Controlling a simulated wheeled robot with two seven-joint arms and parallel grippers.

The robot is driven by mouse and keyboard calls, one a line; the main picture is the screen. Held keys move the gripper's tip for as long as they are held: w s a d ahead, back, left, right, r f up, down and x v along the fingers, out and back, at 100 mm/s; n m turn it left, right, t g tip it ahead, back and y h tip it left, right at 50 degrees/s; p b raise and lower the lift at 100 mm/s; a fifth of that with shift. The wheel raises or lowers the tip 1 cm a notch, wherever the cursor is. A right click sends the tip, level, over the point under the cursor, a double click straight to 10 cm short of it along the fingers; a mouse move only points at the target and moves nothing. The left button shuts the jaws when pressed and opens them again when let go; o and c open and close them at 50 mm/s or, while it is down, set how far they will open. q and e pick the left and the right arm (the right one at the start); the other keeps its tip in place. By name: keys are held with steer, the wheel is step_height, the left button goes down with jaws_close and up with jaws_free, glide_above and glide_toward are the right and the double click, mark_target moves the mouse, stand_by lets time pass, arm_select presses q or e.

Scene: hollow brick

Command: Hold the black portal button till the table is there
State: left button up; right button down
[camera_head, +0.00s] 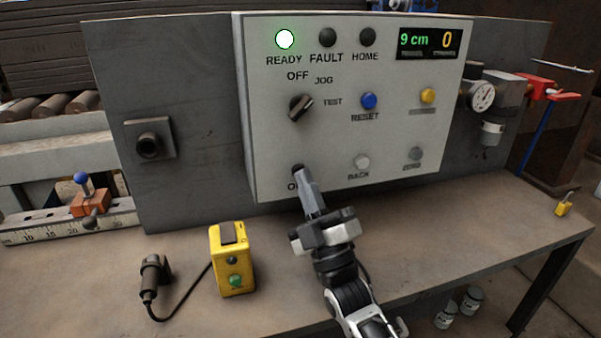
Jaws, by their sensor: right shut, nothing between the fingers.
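The grey control panel (345,130) stands upright at the back of the bench. A black button (297,168) sits at its lower left; its label is mostly hidden behind my gripper. My right gripper (303,176) is shut and empty, with its fingertips at this button. They appear to touch it, but I cannot tell whether it is pressed in. The display (430,41) at the panel's upper right reads 9 cm in green and 0 in yellow. The green-white READY lamp (285,39) is lit; the FAULT and HOME lamps are dark. My left gripper is not in view.
A dark selector knob (301,107), a blue RESET button (368,101) and a yellow button (428,95) are above. Grey buttons, including BACK (362,162), are to the right. A yellow box (231,259) with a cable stands on the bench; a padlock (564,204) lies far right.

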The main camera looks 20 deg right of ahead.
stand_by(2.9)
stand_by(0.9)
steer(key=shift+s, duration=0.15)
steer(key=shift+s+p, duration=0.45)
steer(key=shift+s, duration=0.25)
steer(key=s+p, duration=0.2)
steer(key=s, duration=0.3)
steer(key=shift+d, duration=0.1)
